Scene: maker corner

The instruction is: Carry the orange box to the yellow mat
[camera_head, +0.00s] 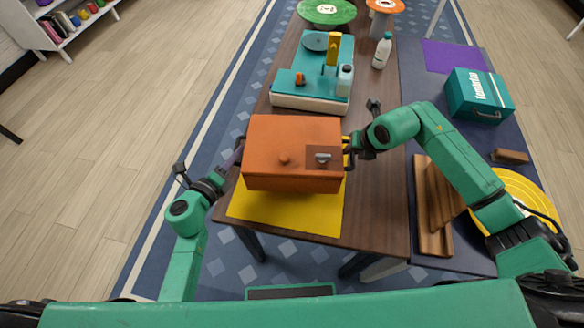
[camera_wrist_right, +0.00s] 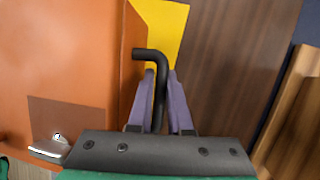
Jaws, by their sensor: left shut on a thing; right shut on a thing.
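The orange box (camera_head: 285,150) is over the yellow mat (camera_head: 290,217) on the dark wooden table, and hides the mat's far part. I cannot tell whether its underside touches the mat. My right gripper (camera_head: 349,147) is shut on the dark handle at the box's right side. In the right wrist view, the bent black handle (camera_wrist_right: 150,56) stands between the purple fingers of this gripper (camera_wrist_right: 161,95), beside the orange box (camera_wrist_right: 60,60). My left gripper (camera_head: 236,160) is shut at the box's left side; its handle is mostly hidden. The box looks about level.
Behind the box, a teal and white machine (camera_head: 315,95) stands on the table, with a white bottle (camera_head: 382,51) to its right. A green disc (camera_head: 327,11) lies farther back. At right, a lower dark surface holds a teal case (camera_head: 480,95) and wooden boards (camera_head: 435,205).

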